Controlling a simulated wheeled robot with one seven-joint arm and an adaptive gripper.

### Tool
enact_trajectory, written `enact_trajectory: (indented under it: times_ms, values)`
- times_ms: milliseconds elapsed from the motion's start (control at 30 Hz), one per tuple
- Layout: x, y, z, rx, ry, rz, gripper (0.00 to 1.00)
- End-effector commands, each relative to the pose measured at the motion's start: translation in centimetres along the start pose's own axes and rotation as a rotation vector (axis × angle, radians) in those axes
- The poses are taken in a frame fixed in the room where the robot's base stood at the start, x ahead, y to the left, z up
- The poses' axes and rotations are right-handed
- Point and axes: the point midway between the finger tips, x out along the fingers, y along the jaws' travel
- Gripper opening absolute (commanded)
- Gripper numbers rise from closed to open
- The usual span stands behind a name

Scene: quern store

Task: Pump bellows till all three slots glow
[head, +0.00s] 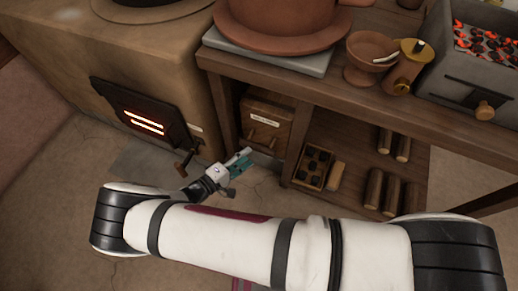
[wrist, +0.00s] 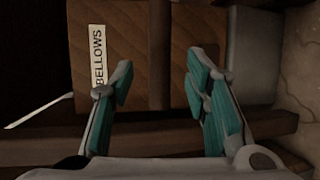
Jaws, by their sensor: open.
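The bellows (head: 278,112) is a wooden box with a white label, set under the bench beside the stove. A wooden handle (head: 262,140) shows on its front. In the wrist view the bellows front (wrist: 130,35) and its BELLOWS label (wrist: 98,54) are close ahead. My gripper (head: 243,162) is low in front of the box, open and empty. In the wrist view its teal-padded fingers (wrist: 162,85) stand apart, with a dark bar of the box showing between them.
A crank-like handle (head: 187,163) sticks out beside the stove plate. The wooden bench (head: 330,88) overhangs the box. Its lower shelf (head: 345,150) holds logs and a small tray of dark lumps (head: 304,165). A grey coal bin (head: 450,80) stands on top. Floor at left is clear.

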Motion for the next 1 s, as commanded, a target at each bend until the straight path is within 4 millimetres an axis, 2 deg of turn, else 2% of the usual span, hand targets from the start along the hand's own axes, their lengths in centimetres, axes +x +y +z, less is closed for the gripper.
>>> enact_trajectory:
  times_ms: [33, 200, 400, 800, 1000]
  values:
    - [1.1, -0.1, 0.1, 0.000, -0.003, 0.003, 0.43]
    - [4.1, -0.1, 0.1, -0.001, -0.002, 0.001, 0.43]
    - [6.2, -0.1, 0.0, 0.000, 0.000, 0.001, 0.43]
    - [6.9, 0.0, 0.0, 0.000, 0.000, 0.000, 0.43]
    - [6.8, 0.0, 0.0, 0.000, 0.000, 0.000, 0.00]
